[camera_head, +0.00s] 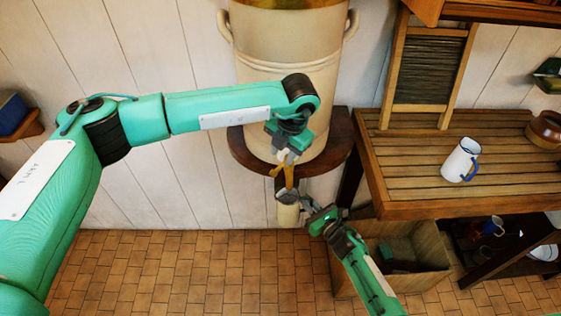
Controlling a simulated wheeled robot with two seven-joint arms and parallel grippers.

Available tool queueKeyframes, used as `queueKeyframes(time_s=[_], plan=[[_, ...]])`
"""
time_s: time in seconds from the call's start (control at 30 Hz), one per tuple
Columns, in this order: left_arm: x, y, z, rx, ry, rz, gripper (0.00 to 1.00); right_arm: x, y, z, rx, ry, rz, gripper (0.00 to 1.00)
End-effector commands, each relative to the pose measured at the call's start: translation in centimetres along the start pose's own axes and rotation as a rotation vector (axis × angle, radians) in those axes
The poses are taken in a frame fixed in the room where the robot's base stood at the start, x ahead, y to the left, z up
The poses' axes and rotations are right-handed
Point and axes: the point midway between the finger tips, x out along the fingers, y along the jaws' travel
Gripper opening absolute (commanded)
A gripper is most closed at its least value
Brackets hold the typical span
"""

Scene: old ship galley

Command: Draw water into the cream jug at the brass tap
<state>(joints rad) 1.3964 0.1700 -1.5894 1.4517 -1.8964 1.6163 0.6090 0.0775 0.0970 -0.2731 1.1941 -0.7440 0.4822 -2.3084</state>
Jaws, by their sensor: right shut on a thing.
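The brass tap (289,177) sticks out low on the front of a big cream water crock (285,55). My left gripper (284,160) points down right at the tap and partly covers it; I cannot tell whether its jaws are open or touch the tap. The cream jug (288,215) is below the tap, roughly upright. My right gripper (305,212) comes from the lower right and is shut on the jug at its right side. The small picture does not show water flowing or the level inside the jug.
The crock stands on a dark round wooden stand (240,150). To the right, a slatted wooden counter (420,175) carries a white jug with a blue handle (460,160) and a brown pot (545,130). A wooden crate (430,250) stands below. The tiled floor at left is clear.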

Motion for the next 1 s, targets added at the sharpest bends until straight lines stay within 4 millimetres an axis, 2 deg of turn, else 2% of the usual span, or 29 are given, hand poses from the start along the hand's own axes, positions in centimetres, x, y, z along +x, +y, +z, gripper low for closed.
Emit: queueKeyframes(time_s=[0.1,0.3,0.67,0.83,0.87,1.0], plan=[[2.1,0.0,0.0,0.0,0.001,-0.001,0.32,0.1,0.0,0.1,0.0,-0.002,0.0,0.0],[4.2,0.0,0.0,0.0,0.0,0.0,0.32,0.1,0.0,0.1,0.0,-0.002,0.0,0.0],[4.7,0.0,0.0,0.001,-0.001,0.0,0.32,0.1,0.0,0.1,0.0,-0.002,0.0,0.0],[4.7,0.0,0.0,0.0,-0.001,0.0,0.03,0.1,0.0,0.1,0.0,-0.002,0.0,0.0],[4.7,0.0,0.0,0.0,-0.001,0.0,0.0,0.1,0.0,0.1,0.0,-0.002,0.0,0.0],[4.7,0.0,0.0,0.0,-0.001,0.0,0.0,0.1,0.0,0.1,0.0,-0.002,0.0,0.0]])
